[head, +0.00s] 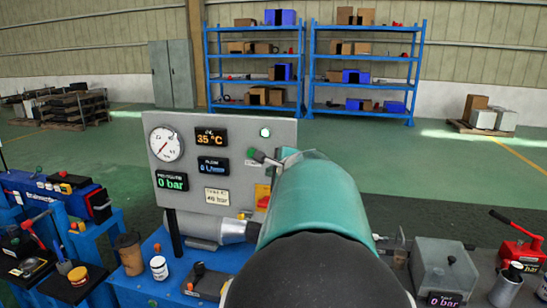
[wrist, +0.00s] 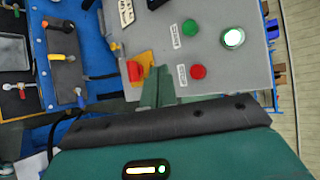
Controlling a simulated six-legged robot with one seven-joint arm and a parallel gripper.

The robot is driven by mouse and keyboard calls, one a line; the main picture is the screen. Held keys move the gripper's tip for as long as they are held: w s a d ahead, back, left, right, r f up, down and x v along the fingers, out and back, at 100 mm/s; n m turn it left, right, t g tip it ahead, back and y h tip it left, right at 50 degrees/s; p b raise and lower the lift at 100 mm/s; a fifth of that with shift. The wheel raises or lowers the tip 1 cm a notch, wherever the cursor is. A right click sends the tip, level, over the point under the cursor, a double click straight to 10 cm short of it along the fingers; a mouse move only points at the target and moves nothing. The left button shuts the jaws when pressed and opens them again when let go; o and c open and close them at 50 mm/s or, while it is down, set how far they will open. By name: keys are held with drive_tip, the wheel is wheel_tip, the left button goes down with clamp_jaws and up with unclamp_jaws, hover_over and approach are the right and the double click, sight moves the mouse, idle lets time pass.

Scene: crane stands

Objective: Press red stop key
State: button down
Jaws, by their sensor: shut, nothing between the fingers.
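The grey control panel (head: 225,135) stands upright ahead of me. In the wrist view the panel (wrist: 240,75) shows turned on its side. A round red key (wrist: 197,71) sits on it beside a small white label, with a round green key (wrist: 190,27) above it in the picture. My gripper (wrist: 158,75) is shut and empty, its tip just left of the red key; I cannot tell whether it touches the panel.
A red knob on a yellow plate (wrist: 135,72) is left of my gripper. A lit green lamp (wrist: 233,38) is at the panel's upper right. A pressure gauge (head: 166,144) and displays fill the panel's left side. Blue benches with tools and jars (head: 158,268) stand around it.

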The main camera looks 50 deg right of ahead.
drive_tip(key=shift+w, duration=0.1)
drive_tip(key=w+d, duration=0.3)
drive_tip(key=d, duration=0.5)
drive_tip(key=shift+w, duration=0.2)
idle(1.9)
drive_tip(key=shift+w+d, duration=0.2)
drive_tip(key=shift+d, duration=0.15)
drive_tip(key=shift+w+d, duration=0.15)
drive_tip(key=shift+d, duration=0.35)
idle(0.7)
drive_tip(key=shift+a, duration=0.15)
drive_tip(key=shift+s+a, duration=0.35)
drive_tip(key=shift+a, duration=0.4)
drive_tip(key=shift+a, duration=0.1)
